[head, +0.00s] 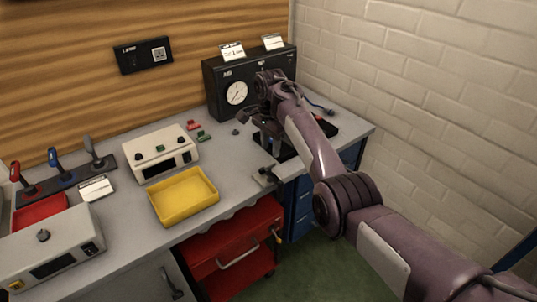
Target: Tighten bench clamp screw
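My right arm reaches in from the right over the bench (226,160). Its gripper (264,138) points down at the right part of the bench, in front of a black gauge box. Its fingers are small and dark, and I cannot tell whether they are open or shut or touch anything. A small grey metal piece (266,177), which looks like a clamp, sits at the bench's front edge just below the gripper. Its screw cannot be made out. A dark object under my wrist is mostly hidden by the arm. My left gripper is not in view.
The black box with a round dial (237,93) stands behind the gripper. A yellow tray (184,196) and a white instrument (160,152) stand to the left. Small red (193,125) and green (204,136) pieces lie behind. A red cart (228,250) is below. A brick wall bounds the right.

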